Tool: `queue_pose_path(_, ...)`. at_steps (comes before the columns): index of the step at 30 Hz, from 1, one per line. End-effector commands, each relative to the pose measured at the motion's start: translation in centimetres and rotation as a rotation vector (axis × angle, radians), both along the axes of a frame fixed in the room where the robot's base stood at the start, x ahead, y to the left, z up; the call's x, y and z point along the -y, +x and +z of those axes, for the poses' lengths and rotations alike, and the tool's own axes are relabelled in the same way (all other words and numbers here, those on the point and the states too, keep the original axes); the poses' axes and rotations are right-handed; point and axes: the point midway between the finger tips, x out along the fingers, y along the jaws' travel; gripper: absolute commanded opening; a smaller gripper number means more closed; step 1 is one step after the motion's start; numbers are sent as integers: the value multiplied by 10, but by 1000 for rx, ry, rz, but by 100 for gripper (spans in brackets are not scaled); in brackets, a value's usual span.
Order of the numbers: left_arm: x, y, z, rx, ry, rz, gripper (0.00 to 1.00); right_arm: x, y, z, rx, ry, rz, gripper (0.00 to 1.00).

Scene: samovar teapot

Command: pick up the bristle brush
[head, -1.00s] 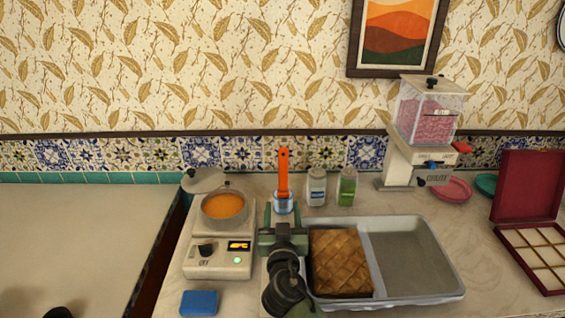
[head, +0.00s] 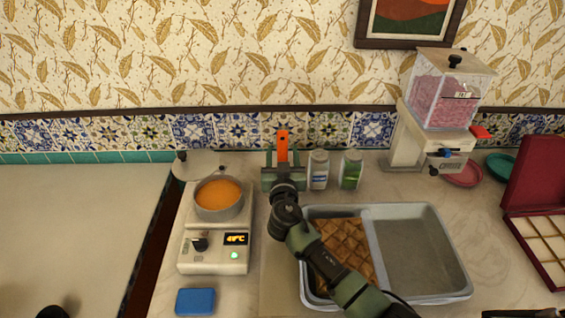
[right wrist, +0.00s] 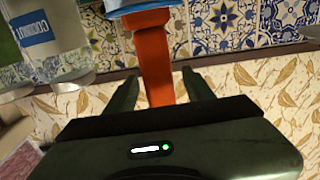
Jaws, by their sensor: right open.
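The bristle brush shows as an orange handle (head: 283,140) with a hole near its top, standing upright at the back of the counter. Its bristle end is hidden. My right gripper (head: 283,160) is at the handle in the head view, one finger on each side. In the right wrist view the orange handle (right wrist: 155,62) runs between the two open fingers (right wrist: 160,85), with no closed grip on it. A blue-rimmed holder (right wrist: 140,6) shows at the brush's other end; in the head view my gripper hides it.
Two shaker jars (head: 319,170) (head: 350,170) stand close right of the brush. A hot plate (head: 215,250) with an orange-filled pot (head: 219,198) is at left. A metal tray (head: 420,298) holding a brown slab lies below my right arm. A blue sponge (head: 196,301) lies in front.

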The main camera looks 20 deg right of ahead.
Motion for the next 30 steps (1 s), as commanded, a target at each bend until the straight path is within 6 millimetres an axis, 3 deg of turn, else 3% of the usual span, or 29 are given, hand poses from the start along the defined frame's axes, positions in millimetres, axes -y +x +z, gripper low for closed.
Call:
queue_pose_path(4, 1, 11, 4, 16, -1, 0, 45, 3, 11, 0, -1, -2, 2, 53)
queue_pose_path(11, 1, 12, 4, 18, -2, 0, 45, 3, 12, -2, 0, -1, 2, 53)
queue_pose_path(17, 1, 9, 3, 14, -2, 1, 45, 3, 12, -1, -1, 0, 1, 3)
queue_pose_path(18, 2, 8, 3, 13, -3, 1, 45, 3, 12, -1, -1, 0, 1, 0)
queue_pose_path(30, 3, 6, 4, 8, -4, 2, 45, 3, 12, 6, 2, 4, 1, 0)
